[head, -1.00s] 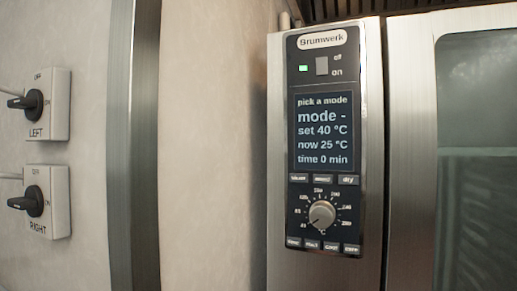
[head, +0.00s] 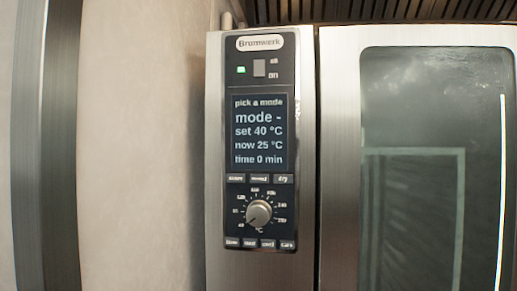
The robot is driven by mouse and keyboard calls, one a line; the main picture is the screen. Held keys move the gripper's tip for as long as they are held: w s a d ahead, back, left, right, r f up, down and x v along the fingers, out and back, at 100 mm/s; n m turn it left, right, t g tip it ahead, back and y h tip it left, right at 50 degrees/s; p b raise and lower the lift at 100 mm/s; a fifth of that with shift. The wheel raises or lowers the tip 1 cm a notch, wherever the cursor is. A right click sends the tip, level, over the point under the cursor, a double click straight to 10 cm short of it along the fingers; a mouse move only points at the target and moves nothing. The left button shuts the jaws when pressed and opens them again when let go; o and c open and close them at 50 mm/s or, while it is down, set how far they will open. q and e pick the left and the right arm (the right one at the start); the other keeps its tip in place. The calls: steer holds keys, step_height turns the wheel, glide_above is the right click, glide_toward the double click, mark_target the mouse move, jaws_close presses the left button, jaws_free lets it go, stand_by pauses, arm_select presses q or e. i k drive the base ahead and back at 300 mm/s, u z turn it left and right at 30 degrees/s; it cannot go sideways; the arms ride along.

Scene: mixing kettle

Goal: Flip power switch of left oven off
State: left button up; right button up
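The oven's control panel (head: 259,200) fills the middle of the head view, under a Brumwerk label. Its small power switch (head: 260,68) sits near the top, with "off" marked above and "on" below at its right. A green lamp (head: 241,69) beside the switch is lit. The display (head: 259,132) is lit and reads "pick a mode", set 40 °C, now 25 °C, time 0 min. The LEFT and RIGHT wall switches are out of view now. Neither of my grippers is in view.
The oven door with its dark glass window (head: 430,190) stands right of the panel. A metal post (head: 60,150) runs up the wall at the left, with bare wall between it and the oven. A dark slatted surface (head: 380,10) lies above the oven.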

mark_target(260, 65)
steer(key=z, duration=0.3)
steer(key=k, duration=0.75)
steer(key=z, duration=0.6)
steer(key=k, duration=0.6)
steer(key=u, duration=0.5)
steer(key=i, duration=0.75)
steer(key=u, duration=1.15)
steer(key=i, duration=0.3)
steer(key=u, duration=0.25)
